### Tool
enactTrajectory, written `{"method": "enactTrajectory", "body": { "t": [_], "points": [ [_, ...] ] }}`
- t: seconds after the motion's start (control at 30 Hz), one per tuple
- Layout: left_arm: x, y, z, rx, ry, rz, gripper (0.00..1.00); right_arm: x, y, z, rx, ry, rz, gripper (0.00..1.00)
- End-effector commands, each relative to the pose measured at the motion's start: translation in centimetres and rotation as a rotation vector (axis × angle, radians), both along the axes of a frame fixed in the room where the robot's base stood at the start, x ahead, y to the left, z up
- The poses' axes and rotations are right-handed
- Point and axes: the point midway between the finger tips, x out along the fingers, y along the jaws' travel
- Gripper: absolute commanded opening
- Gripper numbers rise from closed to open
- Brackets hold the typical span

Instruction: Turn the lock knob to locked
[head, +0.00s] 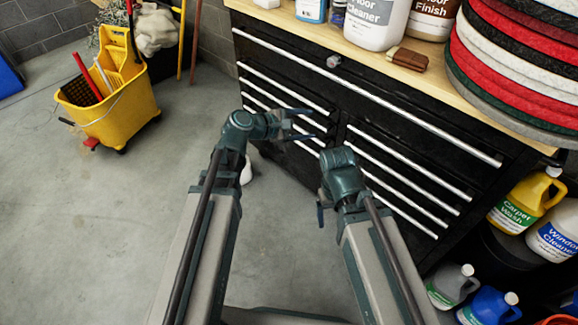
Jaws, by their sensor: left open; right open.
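The lock knob (333,61) is a small silver-grey knob on the top drawer front of the black tool cabinet (395,85), near its upper left. It is too small here to tell which way it is turned. My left gripper (308,124) is open and empty, in front of the drawers, below and slightly left of the knob in the picture and apart from it. My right gripper (321,208) is lower, its fingers mostly hidden behind its own wrist. It is open, and I see nothing held in it.
Floor cleaner (372,22) and floor finish (428,18) jugs, a brown block (407,59) and stacked round pads (512,70) stand on the wooden top. A yellow mop bucket (110,108) is at left. Jugs, including carpet wash (525,203), sit right.

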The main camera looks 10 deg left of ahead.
Motion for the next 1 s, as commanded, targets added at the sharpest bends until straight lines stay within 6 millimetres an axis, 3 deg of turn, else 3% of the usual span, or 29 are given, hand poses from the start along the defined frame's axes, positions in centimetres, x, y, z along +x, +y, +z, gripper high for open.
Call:
{"method": "enactTrajectory", "body": {
  "t": [0.5,0.73,1.0],
  "points": [
    [-6.1,1.8,-7.1,0.611,-0.112,-0.429,0.72,0.0,0.0,0.3,0.0,0.0,0.0,0.86],
    [-8.1,2.9,-8.5,0.777,-0.127,-0.587,0.72,0.0,0.0,0.7,0.0,0.0,0.0,0.86],
    [-8.8,3.5,-9.0,0.836,-0.131,-0.648,0.72,0.0,0.0,0.8,0.0,0.0,0.0,0.86]
  ]
}}
